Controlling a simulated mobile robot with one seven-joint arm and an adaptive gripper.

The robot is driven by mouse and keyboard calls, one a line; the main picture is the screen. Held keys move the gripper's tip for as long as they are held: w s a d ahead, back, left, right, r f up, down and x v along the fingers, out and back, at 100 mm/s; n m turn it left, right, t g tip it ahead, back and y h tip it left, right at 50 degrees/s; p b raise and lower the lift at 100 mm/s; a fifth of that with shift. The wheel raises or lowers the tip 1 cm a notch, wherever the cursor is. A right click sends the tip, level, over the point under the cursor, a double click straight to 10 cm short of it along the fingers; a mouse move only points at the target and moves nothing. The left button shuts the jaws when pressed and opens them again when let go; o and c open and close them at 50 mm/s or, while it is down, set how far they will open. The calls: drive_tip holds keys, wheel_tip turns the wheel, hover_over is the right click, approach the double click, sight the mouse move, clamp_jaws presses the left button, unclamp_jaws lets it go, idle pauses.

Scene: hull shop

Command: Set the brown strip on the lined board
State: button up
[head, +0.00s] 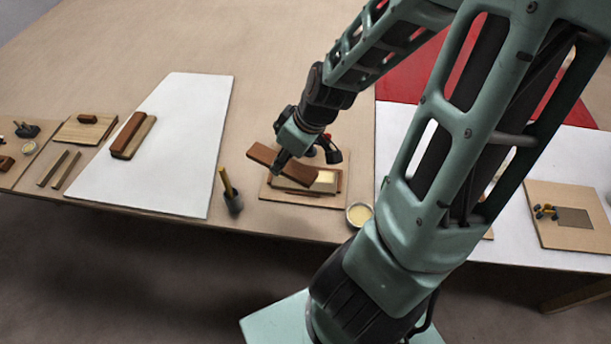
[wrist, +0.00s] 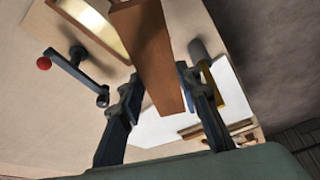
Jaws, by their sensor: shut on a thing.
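My gripper (head: 281,164) is shut on a brown strip (head: 262,154) and holds it tilted, its left end higher, over a low wooden block with a pale top (head: 326,177). In the wrist view the strip (wrist: 148,35) runs lengthwise between the two fingers of my gripper (wrist: 160,85). The block and its pale curved face (wrist: 100,30) show beside the strip there. The block sits on a thin tan board (head: 335,201); I cannot make out lines on it. The strip hides part of the block, and I cannot tell whether they touch.
A crank with a red knob (wrist: 43,63) stands by the block. A dark cup with a yellow handle (head: 233,201) is left of it, a round dish (head: 359,214) right. A white sheet (head: 190,150) bears a brown-and-tan block (head: 132,136). Another board (head: 541,193) lies far right.

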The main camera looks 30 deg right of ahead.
drive_tip(key=s+f+n+y+b, duration=0.1)
drive_tip(key=s+f+n, duration=0.1)
drive_tip(key=s+n, duration=0.15)
drive_tip(key=n+g+b, duration=0.1)
drive_tip(key=b, duration=0.4)
hover_over(326, 183)
drive_tip(key=w+a, duration=0.4)
wheel_tip(326, 183, down, 9)
drive_tip(key=shift+w+d+r, duration=0.1)
drive_tip(key=shift+w+d+f, duration=0.2)
drive_tip(key=shift+w+f, duration=0.05)
drive_tip(key=shift+f, duration=0.3)
drive_tip(key=shift+d+f, duration=0.1)
drive_tip(key=shift+f, duration=1.4)
drive_tip(key=shift+f, duration=0.2)
drive_tip(key=o, duration=1.2)
